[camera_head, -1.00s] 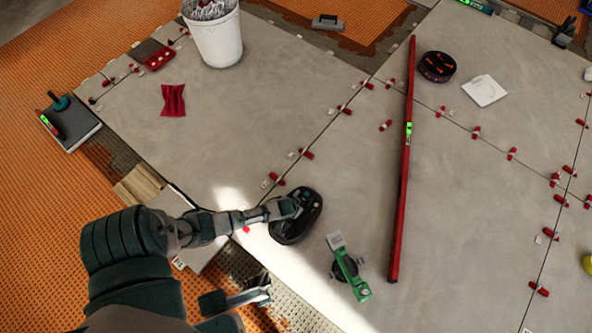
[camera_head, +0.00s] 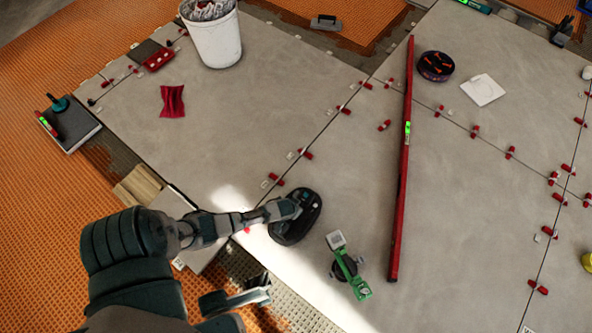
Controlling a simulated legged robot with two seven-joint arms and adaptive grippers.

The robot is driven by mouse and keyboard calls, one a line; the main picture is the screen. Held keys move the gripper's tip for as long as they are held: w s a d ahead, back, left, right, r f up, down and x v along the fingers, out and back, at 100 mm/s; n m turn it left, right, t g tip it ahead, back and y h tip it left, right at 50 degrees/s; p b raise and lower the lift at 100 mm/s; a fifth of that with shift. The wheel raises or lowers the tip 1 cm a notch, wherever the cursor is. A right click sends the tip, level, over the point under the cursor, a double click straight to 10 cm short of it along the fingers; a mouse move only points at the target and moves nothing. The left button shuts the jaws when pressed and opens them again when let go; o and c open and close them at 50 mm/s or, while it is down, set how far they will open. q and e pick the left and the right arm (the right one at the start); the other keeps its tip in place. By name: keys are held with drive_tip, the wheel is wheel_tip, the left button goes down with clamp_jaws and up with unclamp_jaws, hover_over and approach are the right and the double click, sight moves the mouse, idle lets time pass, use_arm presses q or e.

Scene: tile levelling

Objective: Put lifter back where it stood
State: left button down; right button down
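The lifter (camera_head: 308,222), a black oval device with a handle on top, is on or just above the grey tile at the lower middle. My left gripper (camera_head: 291,209) comes in from the left and is at the lifter's handle, seemingly closed around it. The fingertips are partly hidden against the dark body. I cannot tell whether the lifter's underside touches the tile.
A green-handled tool (camera_head: 349,270) stands close to the lifter's right. A long red level (camera_head: 402,190) lies beyond it. Red levelling clips (camera_head: 305,154) line the tile joints.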

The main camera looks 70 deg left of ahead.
use_arm(q)
drive_tip(key=shift+w+f+b, duration=0.1)
drive_tip(key=shift+f+b, duration=0.2)
drive_tip(key=shift+f, duration=0.05)
idle(0.9)
drive_tip(key=c, duration=0.9)
unclamp_jaws()
drive_tip(key=shift+f, duration=0.1)
drive_tip(key=v, duration=1.2)
